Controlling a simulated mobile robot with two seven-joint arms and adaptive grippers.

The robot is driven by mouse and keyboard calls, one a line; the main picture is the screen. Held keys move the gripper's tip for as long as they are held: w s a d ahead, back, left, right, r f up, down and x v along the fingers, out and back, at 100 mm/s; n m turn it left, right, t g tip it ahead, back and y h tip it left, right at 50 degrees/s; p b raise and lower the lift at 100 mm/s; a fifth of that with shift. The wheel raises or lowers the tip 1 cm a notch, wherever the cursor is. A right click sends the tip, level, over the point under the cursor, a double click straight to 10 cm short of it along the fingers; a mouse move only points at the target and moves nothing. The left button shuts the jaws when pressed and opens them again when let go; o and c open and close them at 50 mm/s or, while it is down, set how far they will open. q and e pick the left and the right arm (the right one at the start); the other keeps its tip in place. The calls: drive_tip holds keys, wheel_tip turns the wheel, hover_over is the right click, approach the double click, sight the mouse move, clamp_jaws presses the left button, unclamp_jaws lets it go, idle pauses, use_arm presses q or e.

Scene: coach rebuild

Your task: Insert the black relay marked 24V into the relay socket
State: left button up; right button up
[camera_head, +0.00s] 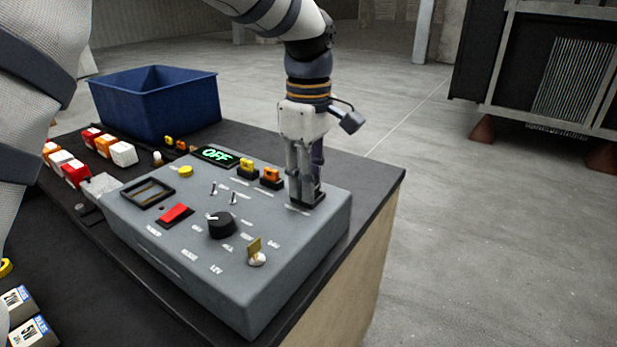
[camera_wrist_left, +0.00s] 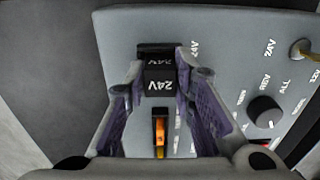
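The black relay marked 24V (camera_wrist_left: 160,86) is between the fingertips of my left gripper (camera_wrist_left: 161,72) in the left wrist view. The fingers press on its two sides, and its label faces the camera. In the head view my left gripper (camera_head: 305,196) points straight down at the far right corner of the grey panel (camera_head: 290,260). A flat black base, the relay socket (camera_head: 314,201), shows at its fingertips. The fingers mostly hide the relay there. I cannot tell whether the relay is fully seated in the socket. My right gripper is not in view.
A yellow relay (camera_head: 247,167) and an orange relay (camera_head: 271,175) stand close left of my gripper. The panel also has a black knob (camera_head: 222,226), a red switch (camera_head: 174,214) and a key (camera_head: 256,252). A blue bin (camera_head: 155,115) stands behind. Coloured blocks lie at left.

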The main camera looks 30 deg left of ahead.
use_arm(q)
drive_tip(key=o, duration=0.4)
wheel_tip(320, 180, up, 12)
